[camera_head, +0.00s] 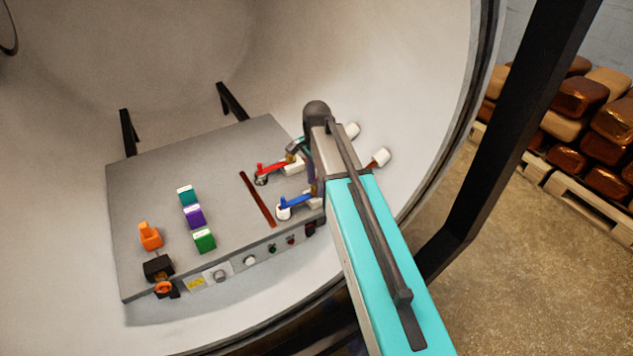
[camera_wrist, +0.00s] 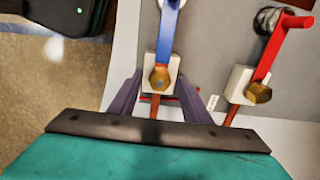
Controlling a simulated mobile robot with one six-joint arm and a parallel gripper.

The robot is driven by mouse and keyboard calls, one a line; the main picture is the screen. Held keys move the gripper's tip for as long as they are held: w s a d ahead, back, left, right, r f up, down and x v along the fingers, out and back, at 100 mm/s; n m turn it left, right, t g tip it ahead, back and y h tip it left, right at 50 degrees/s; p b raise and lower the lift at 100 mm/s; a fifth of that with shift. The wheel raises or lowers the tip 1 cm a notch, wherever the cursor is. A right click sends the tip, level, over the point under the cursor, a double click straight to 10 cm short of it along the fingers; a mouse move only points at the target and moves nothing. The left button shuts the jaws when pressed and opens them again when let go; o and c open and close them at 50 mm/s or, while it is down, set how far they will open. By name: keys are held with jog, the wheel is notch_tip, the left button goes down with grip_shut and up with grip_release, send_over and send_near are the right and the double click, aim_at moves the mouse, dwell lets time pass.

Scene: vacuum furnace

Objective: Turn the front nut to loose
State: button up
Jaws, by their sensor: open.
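The front nut (camera_wrist: 159,78) is brass and hexagonal, on a white fitting at the end of a blue lever (camera_wrist: 168,35). The blue lever (camera_head: 295,201) also shows in the head view near the panel's front edge; its nut is hidden there by my arm. My gripper (camera_wrist: 160,84) is open, with a purple finger on either side of the white fitting and nut in the wrist view. I see gaps between fingers and nut; whether the fingertips are level with it in depth, I cannot tell. A second brass nut (camera_wrist: 258,93) sits by a red lever (camera_wrist: 282,45).
The grey panel (camera_head: 150,200) lies inside a round white chamber. It carries teal, purple and green blocks (camera_head: 194,216), an orange switch (camera_head: 150,236) and front-edge buttons. The red lever (camera_head: 272,168) stands close behind the blue one. White-ended pipes (camera_head: 379,158) project at right.

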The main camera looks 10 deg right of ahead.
jog(key=shift+f, duration=0.15)
jog(key=c, duration=1)
jog(key=shift+c, duration=0.2)
